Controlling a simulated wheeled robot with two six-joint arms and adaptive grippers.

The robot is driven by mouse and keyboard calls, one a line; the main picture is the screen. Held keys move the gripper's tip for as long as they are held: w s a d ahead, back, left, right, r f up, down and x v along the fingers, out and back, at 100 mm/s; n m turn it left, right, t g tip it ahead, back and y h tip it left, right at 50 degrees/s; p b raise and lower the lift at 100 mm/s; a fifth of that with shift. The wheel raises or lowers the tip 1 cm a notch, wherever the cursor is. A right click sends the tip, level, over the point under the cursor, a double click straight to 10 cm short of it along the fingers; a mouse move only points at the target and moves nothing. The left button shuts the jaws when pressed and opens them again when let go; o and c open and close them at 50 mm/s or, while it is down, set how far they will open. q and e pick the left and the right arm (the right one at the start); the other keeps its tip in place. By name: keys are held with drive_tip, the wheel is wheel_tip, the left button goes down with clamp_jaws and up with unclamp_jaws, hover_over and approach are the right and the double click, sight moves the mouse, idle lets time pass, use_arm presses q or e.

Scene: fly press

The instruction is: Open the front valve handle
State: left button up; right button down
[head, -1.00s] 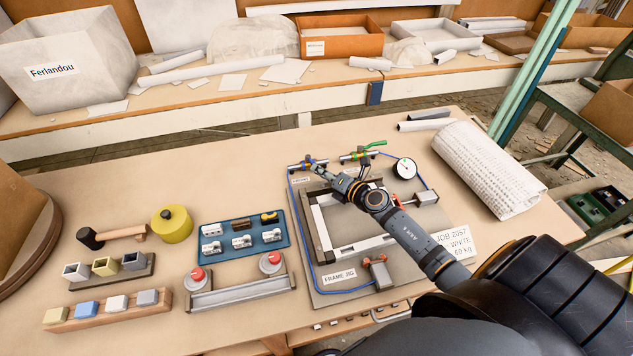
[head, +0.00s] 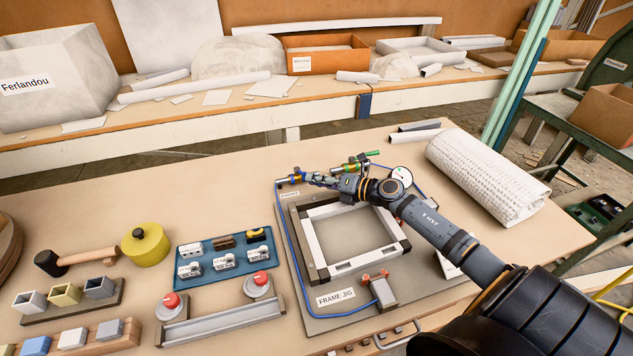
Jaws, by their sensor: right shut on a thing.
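Two small valves sit on the back edge of the frame jig (head: 312,298). The left valve (head: 294,179) is brass and grey with some blue, and a small label too small to read lies by it. The right valve (head: 345,168) has a green handle (head: 372,154) pointing right. My right gripper (head: 318,179) reaches in from the right, at the right side of the left valve. Its fingers are shut on that valve's handle, which they mostly hide, so its angle is hard to tell. My left gripper is not in view.
A round gauge (head: 400,176) stands right of the valves, partly behind my right arm. A blue hose (head: 285,240) runs down the jig's left side. A blue tray (head: 205,278) and button bar (head: 222,318) lie left. A white roll (head: 487,177) lies right.

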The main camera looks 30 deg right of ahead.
drive_tip(key=c, duration=1.6)
unclamp_jaws()
drive_tip(key=shift+r, duration=0.1)
drive_tip(key=r, duration=0.9)
drive_tip(key=shift+s+r, duration=0.15)
drive_tip(key=shift+s, duration=0.05)
drive_tip(key=shift+w+r, duration=0.1)
drive_tip(key=shift+r, duration=0.15)
drive_tip(key=shift+w, duration=0.1)
